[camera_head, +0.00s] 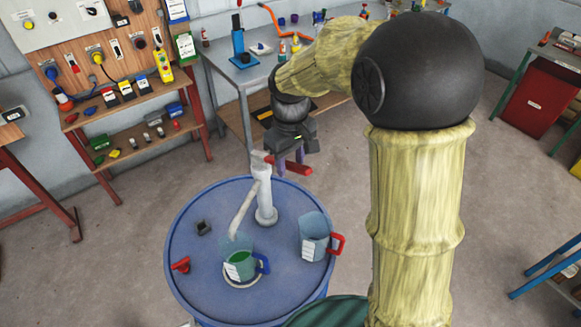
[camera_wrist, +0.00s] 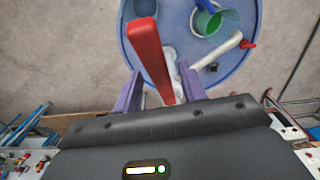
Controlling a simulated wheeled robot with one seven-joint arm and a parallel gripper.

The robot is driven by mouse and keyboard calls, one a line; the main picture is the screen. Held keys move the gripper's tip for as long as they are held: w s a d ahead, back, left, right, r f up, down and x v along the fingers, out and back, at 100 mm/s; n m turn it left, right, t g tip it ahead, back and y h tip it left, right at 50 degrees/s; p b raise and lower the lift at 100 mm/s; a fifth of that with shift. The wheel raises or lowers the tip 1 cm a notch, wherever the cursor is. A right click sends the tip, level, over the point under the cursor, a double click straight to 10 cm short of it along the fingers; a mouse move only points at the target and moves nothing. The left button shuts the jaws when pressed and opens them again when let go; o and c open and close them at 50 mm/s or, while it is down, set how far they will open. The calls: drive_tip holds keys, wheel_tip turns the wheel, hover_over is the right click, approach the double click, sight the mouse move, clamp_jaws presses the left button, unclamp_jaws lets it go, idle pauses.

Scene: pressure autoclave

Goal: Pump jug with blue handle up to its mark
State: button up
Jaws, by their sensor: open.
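The jug with the blue handle (camera_head: 240,265) stands on the blue drum top under the spout of a white hand pump (camera_head: 264,195). It holds green liquid and has a white label; in the wrist view the jug (camera_wrist: 208,20) shows green inside. I cannot read the level against a mark. The pump's red lever (camera_head: 292,166) sticks out to the right at the top. My gripper (camera_head: 290,165) is open at the lever. In the wrist view the red lever (camera_wrist: 150,58) runs between the two purple fingers of my gripper (camera_wrist: 160,88), with gaps visible beside it.
A second jug with a red handle (camera_head: 316,240) stands right on the drum top (camera_head: 200,270). A small red item (camera_head: 181,265) and a dark block (camera_head: 203,228) lie at its left. Benches with tools stand behind; the floor around is clear.

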sight(290, 163)
drive_tip(key=shift+f, duration=1.85)
drive_tip(key=shift+c, duration=0.2)
